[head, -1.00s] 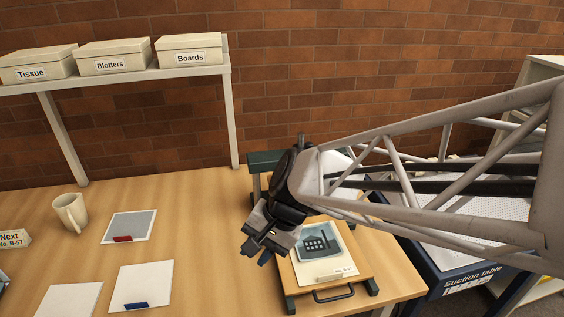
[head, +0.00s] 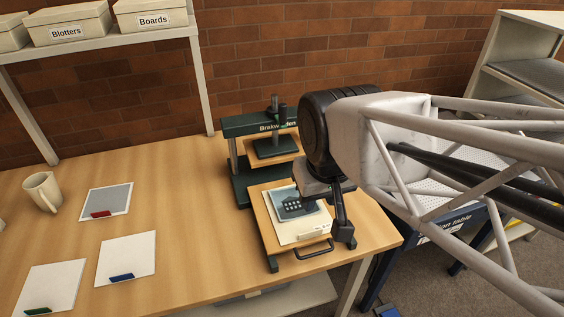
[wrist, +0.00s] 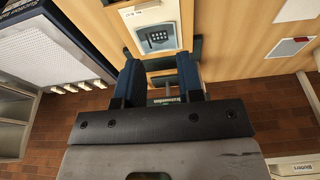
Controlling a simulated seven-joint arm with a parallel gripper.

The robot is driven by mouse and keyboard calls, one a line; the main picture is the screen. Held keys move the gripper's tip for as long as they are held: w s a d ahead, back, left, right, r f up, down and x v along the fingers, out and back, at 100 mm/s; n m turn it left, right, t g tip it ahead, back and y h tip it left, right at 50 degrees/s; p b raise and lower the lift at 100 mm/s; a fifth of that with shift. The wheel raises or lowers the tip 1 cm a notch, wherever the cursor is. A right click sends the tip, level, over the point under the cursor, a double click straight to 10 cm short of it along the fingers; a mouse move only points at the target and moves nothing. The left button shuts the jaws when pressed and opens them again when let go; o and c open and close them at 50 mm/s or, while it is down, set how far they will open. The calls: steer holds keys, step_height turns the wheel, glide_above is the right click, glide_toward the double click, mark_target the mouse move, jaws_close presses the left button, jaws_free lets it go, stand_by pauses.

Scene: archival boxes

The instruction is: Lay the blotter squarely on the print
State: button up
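The print (head: 293,207), a blue-grey picture of a building on a pale sheet, lies on the wooden board at the front of the press; it also shows in the wrist view (wrist: 157,38). Three sheets with coloured tabs lie on the table's left: grey with red (head: 108,201), white with blue (head: 126,257), white with green (head: 54,286). I cannot tell which is the blotter. My gripper (head: 343,232) hangs by the print's right edge in the head view, covering part of it. In the wrist view its two fingers (wrist: 159,68) are apart with nothing between them.
The dark green press (head: 258,124) stands behind the print board, with a handle (head: 314,249) in front. A mug (head: 43,191) stands at the left. A shelf (head: 100,45) carries labelled boxes. The suction table (head: 455,222) is at the right. The middle table is clear.

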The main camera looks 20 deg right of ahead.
steer(key=m+g+y, duration=0.3)
steer(key=m+y, duration=1.1)
steer(key=m, duration=0.4)
glide_above(147, 275)
steer(key=d, duration=0.3)
steer(key=f, duration=2.7)
steer(key=shift+a+f, duration=0.2)
steer(key=shift+f, duration=0.15)
steer(key=shift+a, duration=0.1)
steer(key=shift+x, duration=1.2)
steer(key=shift+a, duration=0.1)
